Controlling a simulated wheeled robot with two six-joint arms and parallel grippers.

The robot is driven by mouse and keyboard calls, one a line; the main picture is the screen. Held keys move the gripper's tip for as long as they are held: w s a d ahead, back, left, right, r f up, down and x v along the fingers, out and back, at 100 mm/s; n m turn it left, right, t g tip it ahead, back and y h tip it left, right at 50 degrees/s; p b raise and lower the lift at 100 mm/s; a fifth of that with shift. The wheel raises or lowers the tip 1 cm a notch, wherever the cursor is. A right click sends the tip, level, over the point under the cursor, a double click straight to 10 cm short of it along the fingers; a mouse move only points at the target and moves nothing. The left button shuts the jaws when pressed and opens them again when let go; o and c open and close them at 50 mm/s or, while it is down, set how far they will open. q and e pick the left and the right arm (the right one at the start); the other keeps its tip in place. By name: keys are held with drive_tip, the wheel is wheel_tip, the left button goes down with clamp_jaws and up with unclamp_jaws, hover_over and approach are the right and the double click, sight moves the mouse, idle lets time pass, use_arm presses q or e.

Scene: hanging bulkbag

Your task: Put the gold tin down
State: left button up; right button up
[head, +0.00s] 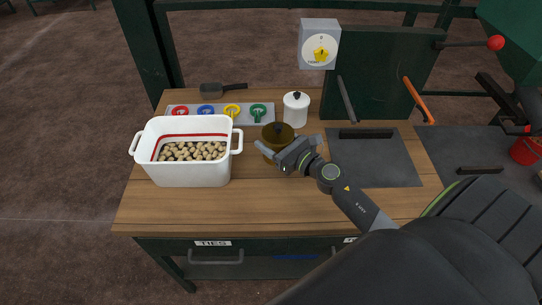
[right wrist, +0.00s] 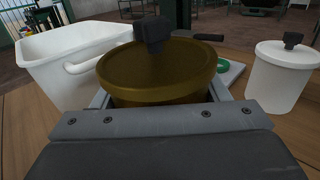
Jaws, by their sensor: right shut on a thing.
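The gold tin (head: 277,132) is a short round tin with a flat lid and a black knob. It stands upright at the wooden bench, between the white tub and the white lidded canister. I cannot tell whether its base touches the wood. My right gripper (head: 279,150) is shut around it from the front right. In the right wrist view the gold tin (right wrist: 158,72) fills the space between the fingers, and its lower part is hidden by the gripper body. My left gripper is not in view.
A white canister (head: 295,108) stands just behind right. A tray with coloured rings (head: 214,121) lies behind. A dark mat (head: 372,165) is on the right. The bench front (head: 250,208) is bare wood.

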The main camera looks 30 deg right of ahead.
drive_tip(key=shift+f+b, duration=1.5)
drive_tip(key=shift+f, duration=0.5)
drive_tip(key=shift+f, duration=0.2)
drive_tip(key=o, duration=1.7)
drive_tip(key=shift+o, duration=0.2)
